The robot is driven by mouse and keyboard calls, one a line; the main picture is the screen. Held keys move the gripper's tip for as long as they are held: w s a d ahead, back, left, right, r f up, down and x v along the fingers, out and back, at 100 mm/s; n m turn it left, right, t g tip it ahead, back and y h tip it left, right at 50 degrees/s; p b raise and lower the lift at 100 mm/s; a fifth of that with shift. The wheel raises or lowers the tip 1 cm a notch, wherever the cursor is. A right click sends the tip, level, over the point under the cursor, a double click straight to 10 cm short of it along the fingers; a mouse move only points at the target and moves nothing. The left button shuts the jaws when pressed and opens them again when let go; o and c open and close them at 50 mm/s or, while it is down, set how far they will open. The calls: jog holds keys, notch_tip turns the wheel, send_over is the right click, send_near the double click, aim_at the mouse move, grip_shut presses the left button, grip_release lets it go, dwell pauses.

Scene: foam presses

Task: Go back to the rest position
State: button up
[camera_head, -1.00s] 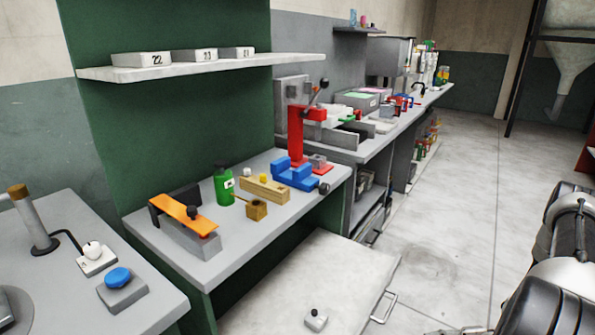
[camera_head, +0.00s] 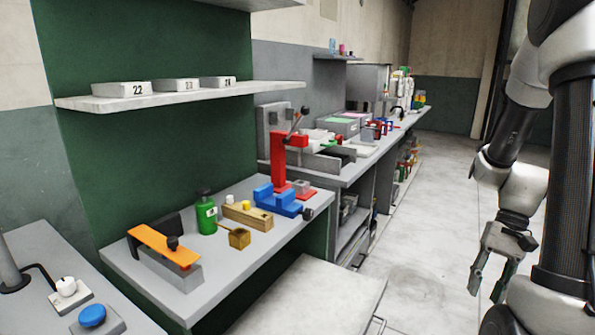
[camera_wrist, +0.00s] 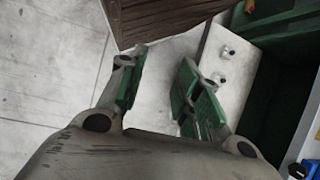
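My gripper (camera_head: 489,279) hangs at the right of the head view, beside the workbenches and over the floor, with its fingers pointing down. In the wrist view my gripper (camera_wrist: 158,100) has its two green-padded fingers spread apart. Nothing shows between them but pale floor. It touches nothing that I can see.
A bench (camera_head: 190,301) holds an orange-topped device (camera_head: 165,246), a green bottle (camera_head: 206,213), a blue vise (camera_head: 277,201) and a red press (camera_head: 288,163). A shelf (camera_head: 180,97) with numbered boxes is above. The wrist view shows a brown slatted object (camera_wrist: 165,18). The aisle floor (camera_head: 420,255) is clear.

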jog(key=s+a+r+n+t+h, duration=0.2)
jog(key=a+r+n+t, duration=0.1)
jog(key=r, duration=0.7)
jog(key=s+a+r+n+t+h, duration=0.2)
jog(key=a+r+n+t, duration=0.1)
jog(key=r, duration=0.6)
jog(key=shift+s+a+r+t, duration=0.35)
jog(key=shift+s+a+t, duration=0.05)
jog(key=shift+a+t, duration=0.55)
